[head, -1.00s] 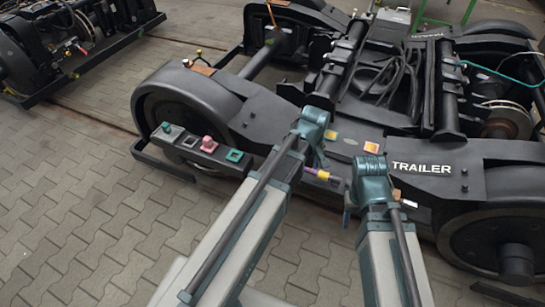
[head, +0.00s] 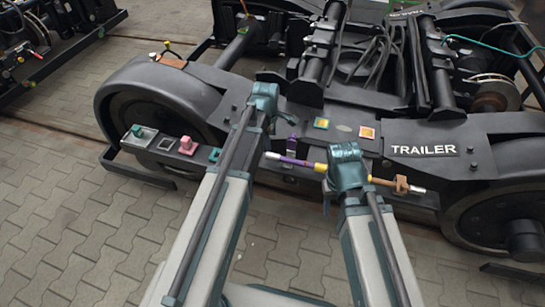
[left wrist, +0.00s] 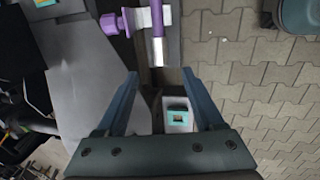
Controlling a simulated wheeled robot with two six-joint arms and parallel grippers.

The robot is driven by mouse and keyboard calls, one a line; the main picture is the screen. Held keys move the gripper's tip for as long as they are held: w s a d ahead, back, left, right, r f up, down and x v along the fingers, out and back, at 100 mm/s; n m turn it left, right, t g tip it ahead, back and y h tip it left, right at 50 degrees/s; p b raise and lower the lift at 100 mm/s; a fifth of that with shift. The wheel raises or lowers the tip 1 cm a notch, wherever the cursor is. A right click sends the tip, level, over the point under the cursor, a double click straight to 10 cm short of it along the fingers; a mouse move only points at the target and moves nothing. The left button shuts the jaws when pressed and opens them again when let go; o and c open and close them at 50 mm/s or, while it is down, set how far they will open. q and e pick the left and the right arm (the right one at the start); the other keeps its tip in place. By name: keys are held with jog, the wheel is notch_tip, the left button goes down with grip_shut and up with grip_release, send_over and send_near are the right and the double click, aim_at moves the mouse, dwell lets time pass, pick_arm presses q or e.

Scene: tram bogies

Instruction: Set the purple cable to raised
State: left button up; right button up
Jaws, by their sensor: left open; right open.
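The purple cable (head: 292,160) runs along the near side of the bogie marked TRAILER, with a silver tip at its left end. Beside it stands a purple clamp-like piece (head: 292,143). In the left wrist view the silver-tipped purple cable (left wrist: 156,20) and the purple piece (left wrist: 110,23) show ahead of the fingers. My left gripper (left wrist: 160,74) is open and empty, with the tip between and just beyond its fingertips.
A row of blocks with a pink knob (head: 186,145) and a green knob (head: 137,131) lies left of my left arm. Yellow tiles (head: 321,123) sit on the bogie frame. Paved floor lies in front.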

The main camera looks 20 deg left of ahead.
aim_at(273, 154)
pick_arm(q)
jog(key=f+b, duration=0.3)
jog(key=f, duration=0.1)
jog(key=w+f+b, duration=0.1)
jog(key=f+b, duration=0.3)
jog(key=w+f+b, duration=0.1)
jog(key=f+b, duration=0.3)
jog(key=shift+w+d, duration=0.1)
jog(key=shift+w, duration=0.1)
jog(key=shift+r, duration=0.1)
grip_shut()
dwell(0.9)
